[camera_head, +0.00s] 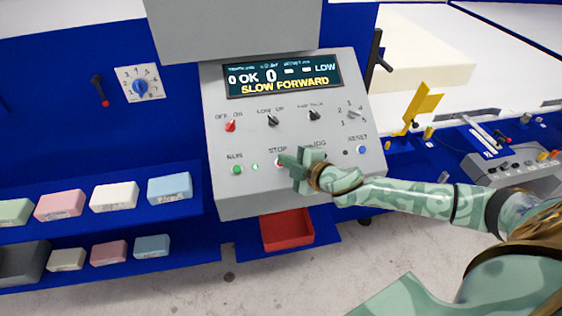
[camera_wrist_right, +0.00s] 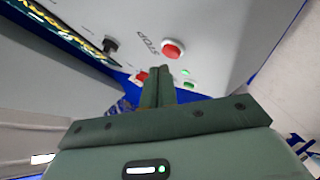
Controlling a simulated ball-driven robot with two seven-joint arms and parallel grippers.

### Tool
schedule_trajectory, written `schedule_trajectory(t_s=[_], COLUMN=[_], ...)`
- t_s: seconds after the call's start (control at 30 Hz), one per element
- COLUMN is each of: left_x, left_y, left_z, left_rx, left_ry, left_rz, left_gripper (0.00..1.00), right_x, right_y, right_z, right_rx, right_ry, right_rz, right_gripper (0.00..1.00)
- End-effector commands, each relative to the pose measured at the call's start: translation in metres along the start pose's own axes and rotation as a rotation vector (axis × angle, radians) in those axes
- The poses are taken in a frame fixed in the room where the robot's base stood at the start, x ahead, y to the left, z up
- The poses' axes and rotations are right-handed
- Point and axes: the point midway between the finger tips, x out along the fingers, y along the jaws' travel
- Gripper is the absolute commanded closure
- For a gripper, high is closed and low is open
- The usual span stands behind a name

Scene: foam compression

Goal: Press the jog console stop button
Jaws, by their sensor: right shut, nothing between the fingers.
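The grey jog console (camera_head: 225,195) stands at the centre of the head view, with its display (camera_head: 283,77) lit and reading "SLOW FORWARD". The round red stop button (camera_wrist_right: 172,50) shows clearly in the right wrist view, beside its "STOP" label. In the head view my right gripper (camera_head: 285,160) covers most of that button, just below the label. The right gripper is shut and empty. In the wrist view its fingertips (camera_wrist_right: 161,69) point toward the button and lie close to it; I cannot tell whether they touch. My left gripper is not in view.
A green run button (camera_head: 237,170) is left of the stop button; a blue reset button (camera_head: 362,150) is at the right. Switches (camera_head: 272,120) line the panel above. A red tray (camera_head: 288,231) sits below the console. Foam blocks (camera_head: 114,196) rest on blue shelves at left.

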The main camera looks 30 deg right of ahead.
Motion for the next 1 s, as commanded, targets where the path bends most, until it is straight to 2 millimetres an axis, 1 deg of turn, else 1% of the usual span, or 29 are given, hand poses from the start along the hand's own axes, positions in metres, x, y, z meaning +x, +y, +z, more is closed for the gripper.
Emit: schedule_trajectory(t_s=[0.27, 1.0], left_x=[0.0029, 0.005], left_y=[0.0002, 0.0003], left_z=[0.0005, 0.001], left_rx=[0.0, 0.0], left_ry=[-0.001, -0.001], left_rz=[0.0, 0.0], left_gripper=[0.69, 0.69], right_x=[0.0055, 0.0088], right_y=[-0.0042, -0.0065], right_z=[0.0041, 0.0063], right_rx=[0.001, 0.0], right_ry=[0.0, 0.0], right_rz=[0.0, 0.0], right_gripper=[1.0, 1.0])
